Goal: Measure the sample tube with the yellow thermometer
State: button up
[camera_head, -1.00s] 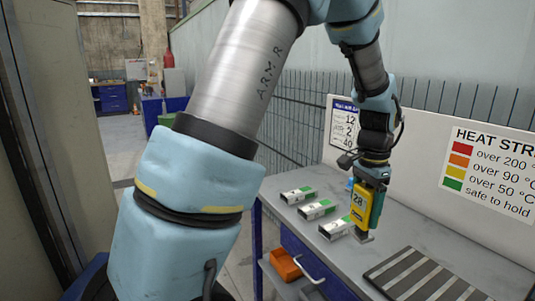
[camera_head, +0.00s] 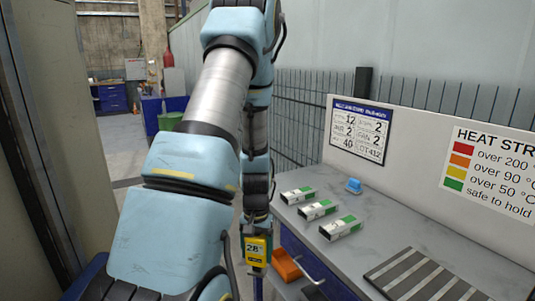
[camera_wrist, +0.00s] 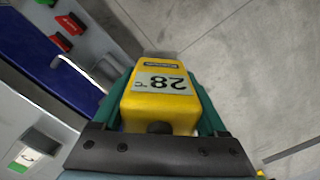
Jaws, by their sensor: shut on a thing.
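My gripper (camera_head: 257,236) is shut on the yellow thermometer (camera_head: 257,252), which hangs below it in front of the table's left end. In the wrist view the thermometer (camera_wrist: 160,103) sits between the teal fingers, and its display reads 28 °C. Three short grey block-like pieces with white and green labels lie in a row on the table: a back one (camera_head: 298,195), a middle one (camera_head: 318,209) and a front one (camera_head: 341,227). I cannot tell which is the sample tube. The thermometer is apart from all three. Its lower tip is not clear to see.
A notice board (camera_head: 357,130) and a heat strip chart (camera_head: 490,172) stand behind.

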jog(key=w+a+f+n, duration=0.1)
jog(key=a+f+n, duration=0.2)
jog(key=a, duration=0.4)
jog(key=shift+w+f, duration=0.25)
jog(key=shift+f, duration=0.6)
